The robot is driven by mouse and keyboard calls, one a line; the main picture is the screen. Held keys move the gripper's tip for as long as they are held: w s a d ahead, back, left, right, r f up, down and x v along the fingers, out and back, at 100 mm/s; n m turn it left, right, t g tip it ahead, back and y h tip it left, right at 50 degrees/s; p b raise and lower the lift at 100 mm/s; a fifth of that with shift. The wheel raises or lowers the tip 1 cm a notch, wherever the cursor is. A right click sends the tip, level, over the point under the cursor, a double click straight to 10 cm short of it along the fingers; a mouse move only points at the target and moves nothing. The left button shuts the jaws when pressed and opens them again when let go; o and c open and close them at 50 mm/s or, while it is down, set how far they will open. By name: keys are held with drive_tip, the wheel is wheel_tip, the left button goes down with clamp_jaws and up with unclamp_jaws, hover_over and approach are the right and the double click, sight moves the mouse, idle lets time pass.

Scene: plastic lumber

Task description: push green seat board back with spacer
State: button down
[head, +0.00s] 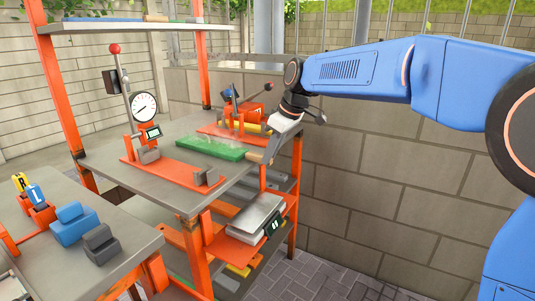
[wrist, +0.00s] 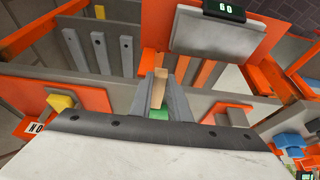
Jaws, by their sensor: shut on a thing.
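The green seat board (head: 212,148) lies flat on the grey bench top, near its right edge. A clear sheet or cover seems to lie over its far part. My gripper (head: 270,152) is at the right end of the board, just past the bench edge. In the wrist view my gripper (wrist: 159,92) is shut on a tan wooden spacer (wrist: 159,88), which stands between the two grey fingers. A small patch of the green board (wrist: 158,114) shows just below the spacer. I cannot tell whether spacer and board touch.
An orange fixture with a dial gauge (head: 145,106) stands left of the board, and an orange clamp fixture (head: 240,118) behind it. A scale (head: 253,218) sits on the lower shelf. Blue and grey blocks (head: 75,225) lie on the near-left table. A block wall is behind the bench.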

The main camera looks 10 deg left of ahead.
drive_tip(key=shift+s+d, duration=0.3)
drive_tip(key=shift+d, duration=0.45)
wheel_tip(320, 180, up, 6)
idle(0.5)
